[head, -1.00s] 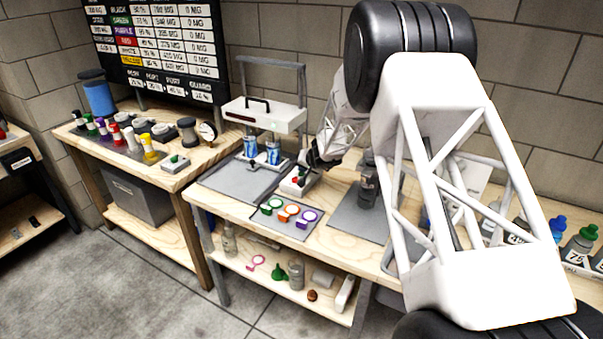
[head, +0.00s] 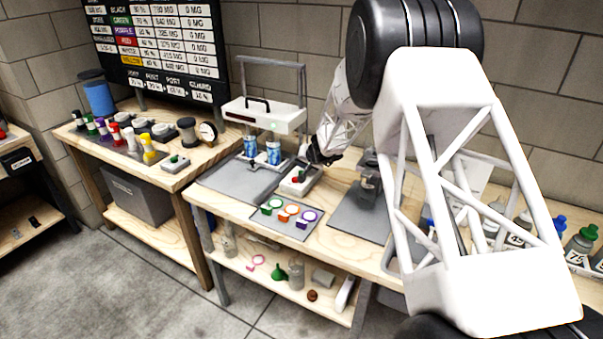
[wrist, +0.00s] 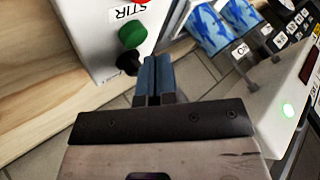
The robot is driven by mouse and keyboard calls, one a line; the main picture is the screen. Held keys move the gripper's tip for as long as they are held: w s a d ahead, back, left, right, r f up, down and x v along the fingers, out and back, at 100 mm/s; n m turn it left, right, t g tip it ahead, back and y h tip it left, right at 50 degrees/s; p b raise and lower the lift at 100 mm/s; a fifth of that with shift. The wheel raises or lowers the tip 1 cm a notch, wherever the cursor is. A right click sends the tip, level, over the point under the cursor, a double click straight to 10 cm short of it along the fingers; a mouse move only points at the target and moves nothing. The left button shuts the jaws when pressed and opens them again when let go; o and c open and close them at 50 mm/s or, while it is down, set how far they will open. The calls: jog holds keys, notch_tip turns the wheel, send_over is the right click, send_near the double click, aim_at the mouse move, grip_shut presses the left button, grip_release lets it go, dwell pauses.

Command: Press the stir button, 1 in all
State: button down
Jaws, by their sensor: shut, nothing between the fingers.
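The stir box is a small white box (head: 294,186) on the bench, with a red and a green part on top. In the wrist view the white box (wrist: 95,30) carries a STIR label (wrist: 128,12), a green round button (wrist: 132,34), a dark round piece beside it and a red bit at the picture's top edge. My gripper (wrist: 154,78) is shut and empty, its blue-grey fingertips close to the green button in the picture. In the head view my gripper (head: 306,156) is just above the box. I cannot tell whether it touches.
Green, orange and purple rings (head: 288,211) lie on a grey mat in front. A grey canister (head: 368,180) stands to the right.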

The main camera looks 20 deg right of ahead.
jog(key=shift+r, duration=0.15)
jog(key=shift+r, duration=2.4)
jog(key=shift+s+a+r, duration=0.2)
jog(key=shift+s+r, duration=0.05)
jog(key=shift+r, duration=0.1)
jog(key=s+a+r+n+g, duration=0.1)
jog(key=s+a+r, duration=0.3)
jog(key=s+r, duration=0.3)
jog(key=s+a+r+n+g, duration=0.1)
jog(key=s+a+r, duration=0.3)
jog(key=s, duration=0.6)
jog(key=s+a+r+n+g, duration=0.1)
jog(key=s+a+r, duration=0.2)
jog(key=s+r, duration=0.4)
jog(key=s+n+g+h, duration=0.1)
jog(key=s+g+h, duration=0.2)
jog(key=s, duration=3.3)
jog(key=shift+d+r+n, duration=0.15)
jog(key=shift+d+n, duration=0.15)
